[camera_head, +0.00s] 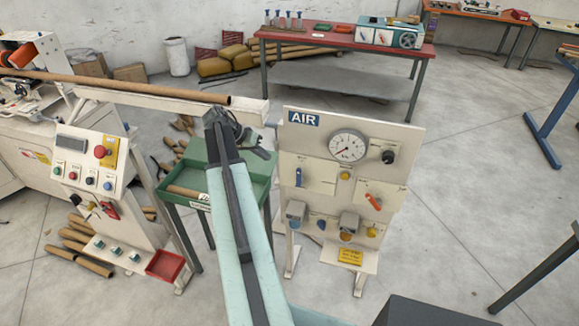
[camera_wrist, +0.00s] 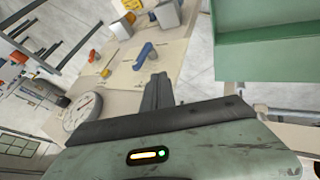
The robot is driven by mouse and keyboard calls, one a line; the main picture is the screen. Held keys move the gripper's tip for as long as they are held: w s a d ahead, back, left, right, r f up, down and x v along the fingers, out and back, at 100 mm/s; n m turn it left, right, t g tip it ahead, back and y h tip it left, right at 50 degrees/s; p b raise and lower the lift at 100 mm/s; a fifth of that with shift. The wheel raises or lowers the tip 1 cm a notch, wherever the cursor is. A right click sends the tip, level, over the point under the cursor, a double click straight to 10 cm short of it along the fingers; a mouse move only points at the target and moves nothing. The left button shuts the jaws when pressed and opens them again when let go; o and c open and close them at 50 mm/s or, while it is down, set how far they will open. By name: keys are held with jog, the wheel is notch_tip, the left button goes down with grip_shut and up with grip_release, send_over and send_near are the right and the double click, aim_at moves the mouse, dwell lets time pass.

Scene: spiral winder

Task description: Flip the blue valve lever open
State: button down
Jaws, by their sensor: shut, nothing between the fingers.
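The blue valve lever (camera_head: 298,177) is on the left side of the white AIR panel (camera_head: 405,145), where it hangs roughly upright. In the wrist view the blue lever (camera_wrist: 143,54) lies just beyond the fingertips, with a visible gap. My gripper (camera_head: 264,153) is to the left of the panel, higher than the lever, over the green tray's far right corner. In the wrist view my gripper (camera_wrist: 158,83) is shut and empty, pointing toward the lever.
An orange lever (camera_head: 373,202), a round gauge (camera_head: 347,146) and a black knob (camera_head: 388,157) share the panel. The green tray stand (camera_head: 261,190) is close on the left. A control box (camera_head: 90,160) and a long brown tube (camera_head: 130,86) are further left. Open floor lies to the right.

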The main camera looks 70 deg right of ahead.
jog(key=b, duration=0.9)
send_near(299, 178)
jog(key=w+d+f, duration=0.3)
jog(key=w+f, duration=0.1)
jog(key=shift+s+d+r+p, duration=0.1)
jog(key=shift+s+d+p, duration=0.1)
jog(key=shift+s, duration=0.55)
jog(key=shift+s+d+f+p, duration=0.1)
jog(key=shift+s+p, duration=0.05)
jog(key=shift+s, duration=0.6)
jog(key=shift+s+d+r+p, duration=0.1)
jog(key=shift+s+p, duration=0.1)
jog(key=shift+s, duration=0.55)
